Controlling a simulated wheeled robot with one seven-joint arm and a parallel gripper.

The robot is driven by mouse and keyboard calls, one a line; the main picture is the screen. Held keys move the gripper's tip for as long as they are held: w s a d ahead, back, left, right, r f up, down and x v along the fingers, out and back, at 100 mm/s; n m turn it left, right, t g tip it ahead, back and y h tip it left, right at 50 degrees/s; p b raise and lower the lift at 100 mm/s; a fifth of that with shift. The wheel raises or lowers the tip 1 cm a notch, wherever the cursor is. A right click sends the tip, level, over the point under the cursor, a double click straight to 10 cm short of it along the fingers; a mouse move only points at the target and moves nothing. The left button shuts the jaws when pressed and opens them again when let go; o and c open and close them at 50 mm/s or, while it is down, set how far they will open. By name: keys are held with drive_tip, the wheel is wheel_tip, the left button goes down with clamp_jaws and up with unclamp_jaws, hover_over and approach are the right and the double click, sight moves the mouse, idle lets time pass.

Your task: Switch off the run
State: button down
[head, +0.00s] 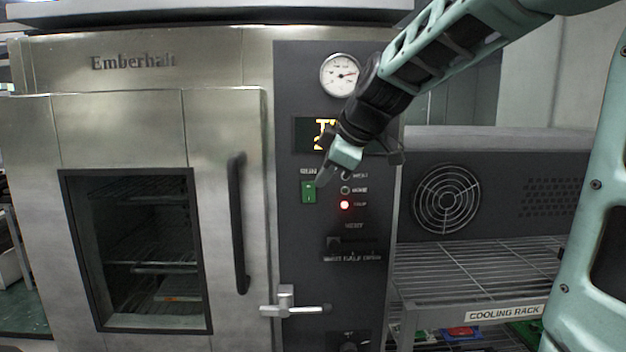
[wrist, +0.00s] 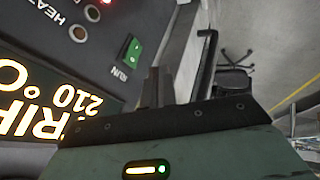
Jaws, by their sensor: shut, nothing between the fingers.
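The RUN switch is a green rocker (head: 309,191) on the oven's dark control panel (head: 292,250), under the label RUN. It also shows in the wrist view (wrist: 131,50), with its label beside it. Which way the rocker is tipped is hard to tell. My gripper (head: 321,182) is shut and empty, its fingertips just right of and slightly above the switch in the head view. In the wrist view the fingers (wrist: 158,88) point toward the panel, a little away from the switch. Contact cannot be seen. The amber display (wrist: 50,100) reads TRIP and 210 °C.
A red lamp (head: 344,204) is lit beside the switch, below two unlit ones. A gauge (head: 341,74) sits above and a vent slider (head: 356,247) below. The closed oven door has a black handle (head: 239,222). A wire cooling rack (head: 470,275) stands at right.

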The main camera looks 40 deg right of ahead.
sight(304, 193)
drive_tip(key=w+d+f+p, duration=0.2)
drive_tip(key=w+f+p, duration=0.1)
drive_tip(key=w, duration=0.3)
drive_tip(key=shift+w+f, duration=0.2)
drive_tip(key=shift+w+d+r+g+y+p, duration=0.2)
drive_tip(key=shift+w+r+g+y+p, duration=0.15)
drive_tip(key=shift+p, duration=0.75)
drive_tip(key=shift+f+b, duration=0.25)
drive_tip(key=shift+b, duration=0.1)
drive_tip(key=shift+r, duration=0.15)
